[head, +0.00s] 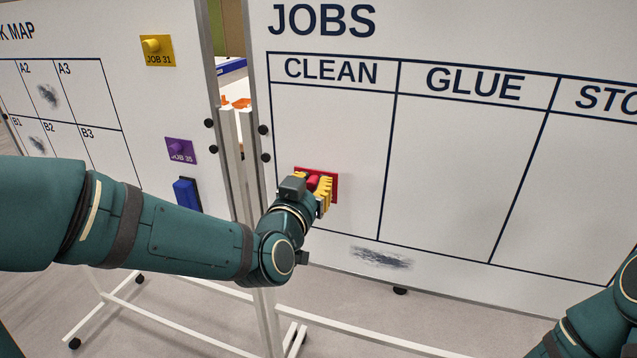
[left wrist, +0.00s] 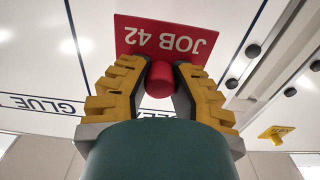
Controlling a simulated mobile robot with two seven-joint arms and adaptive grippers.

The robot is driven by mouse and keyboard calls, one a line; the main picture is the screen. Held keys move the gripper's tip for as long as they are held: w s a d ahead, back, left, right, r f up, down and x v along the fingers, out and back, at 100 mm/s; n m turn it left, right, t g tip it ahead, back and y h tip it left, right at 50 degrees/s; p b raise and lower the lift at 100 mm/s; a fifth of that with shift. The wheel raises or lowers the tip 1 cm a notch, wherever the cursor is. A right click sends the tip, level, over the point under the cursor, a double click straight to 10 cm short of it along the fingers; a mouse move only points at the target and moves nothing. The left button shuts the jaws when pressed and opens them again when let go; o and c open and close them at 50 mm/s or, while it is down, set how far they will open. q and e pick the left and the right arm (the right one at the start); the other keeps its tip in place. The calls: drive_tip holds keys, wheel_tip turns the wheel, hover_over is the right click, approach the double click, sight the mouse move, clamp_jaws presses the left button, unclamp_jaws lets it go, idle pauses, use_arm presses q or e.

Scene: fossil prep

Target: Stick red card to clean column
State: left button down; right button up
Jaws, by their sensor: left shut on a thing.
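The red card (head: 333,189) is at the lower left of the CLEAN column (head: 337,120) on the JOBS whiteboard. In the left wrist view the card (left wrist: 127,35) reads JOB 42, upside down, and has a round red knob (left wrist: 160,82). My left gripper (head: 320,188) is shut on this knob with its yellow fingers, which also show in the left wrist view. The card looks flat to the board or very close to it; I cannot tell whether it touches. Part of the card is hidden behind the gripper. My right arm shows at lower right; its gripper is out of view.
A dark smudge (head: 381,257) is below the CLEAN column. The GLUE column (head: 465,170) is empty. On the left board are a yellow JOB 31 card (head: 160,61), a purple JOB 35 card (head: 186,153) and a blue block (head: 187,195). White stand legs are below.

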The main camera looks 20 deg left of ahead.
sight(328, 163)
use_arm(q)
drive_tip(key=shift+d, duration=0.1)
idle(0.3)
drive_tip(key=shift+b, duration=0.4)
drive_tip(key=shift+w+b, duration=0.35)
drive_tip(key=shift+w, duration=2.4)
drive_tip(key=shift+b, duration=0.45)
